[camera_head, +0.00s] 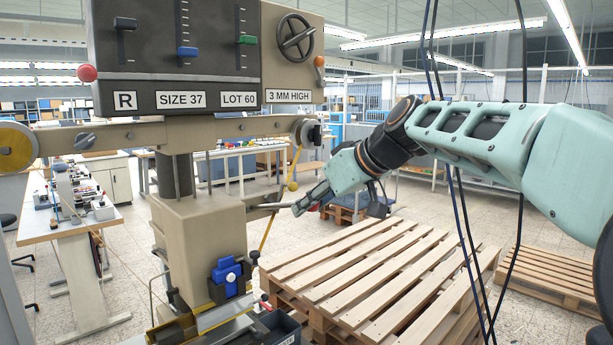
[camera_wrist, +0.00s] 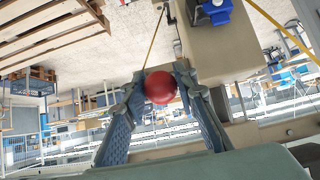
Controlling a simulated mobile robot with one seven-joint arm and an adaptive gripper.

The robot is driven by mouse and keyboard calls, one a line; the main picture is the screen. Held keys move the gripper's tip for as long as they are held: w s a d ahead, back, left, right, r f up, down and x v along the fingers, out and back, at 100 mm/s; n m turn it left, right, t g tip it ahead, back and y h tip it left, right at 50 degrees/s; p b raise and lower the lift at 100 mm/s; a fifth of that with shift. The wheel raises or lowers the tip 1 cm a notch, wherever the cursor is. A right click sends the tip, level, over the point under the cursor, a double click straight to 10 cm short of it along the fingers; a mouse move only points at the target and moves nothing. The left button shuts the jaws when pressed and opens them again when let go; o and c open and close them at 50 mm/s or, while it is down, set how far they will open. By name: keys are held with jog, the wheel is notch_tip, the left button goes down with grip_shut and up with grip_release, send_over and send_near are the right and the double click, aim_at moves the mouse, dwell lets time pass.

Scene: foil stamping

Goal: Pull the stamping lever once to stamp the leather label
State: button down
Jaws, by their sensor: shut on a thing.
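The stamping machine (camera_head: 200,225) stands left of centre in the head view, a beige body under a dark panel with sliders and labels. A metal stamping lever (camera_head: 264,207) sticks out from its right side. My gripper (camera_head: 303,207) is at the outer end of this lever. In the wrist view the lever's round red knob (camera_wrist: 160,87) sits between my two fingers, which are shut on it. A blue part (camera_head: 227,272) is low on the machine front, and it also shows in the wrist view (camera_wrist: 215,11). I cannot make out the leather label.
A wooden pallet stack (camera_head: 375,265) is right of the machine, below my arm. A workbench (camera_head: 65,225) with small tools stands at the left. A thin yellow strip (camera_head: 267,232) slants down near the lever. Dark cables (camera_head: 465,240) hang in front of the pallets.

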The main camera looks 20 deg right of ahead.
jog(key=shift+s+d+f+b, duration=0.1)
jog(key=shift+s+f+b, duration=0.1)
jog(key=shift+f+b, duration=0.4)
jog(key=shift+s+f+b, duration=0.15)
jog(key=shift+f+b, duration=0.15)
jog(key=shift+f, duration=0.65)
jog(key=f+b, duration=0.3)
jog(key=shift+s, duration=0.2)
jog(key=shift+f, duration=0.1)
notch_tip(320, 180, down, 3)
jog(key=b, duration=0.3)
jog(key=shift+w+f, duration=0.1)
jog(key=shift+f, duration=0.1)
jog(key=shift+b, duration=0.35)
